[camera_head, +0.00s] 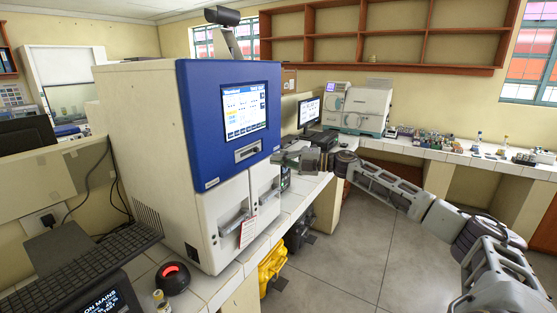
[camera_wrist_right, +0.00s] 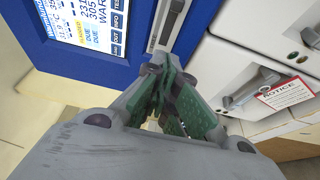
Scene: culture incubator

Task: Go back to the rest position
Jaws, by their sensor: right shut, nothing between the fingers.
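My right arm reaches in from the right in the head view, and its right gripper (camera_head: 282,157) is beside the right side of the large white and blue incubator (camera_head: 147,155). In the right wrist view the fingers (camera_wrist_right: 165,90) are together with nothing held, in front of the blue panel (camera_wrist_right: 97,62) and white doors (camera_wrist_right: 225,72). I cannot tell the exact gap between fingers and panel. The incubator's screen (camera_head: 244,110) is lit, and its lower doors look shut. My left gripper is not in view.
A tiled bench (camera_head: 215,285) runs under the incubator, with a black and red round device (camera_head: 172,278) and a keyboard (camera_head: 75,275). A monitor (camera_head: 308,112) and white machine (camera_head: 367,105) stand behind.

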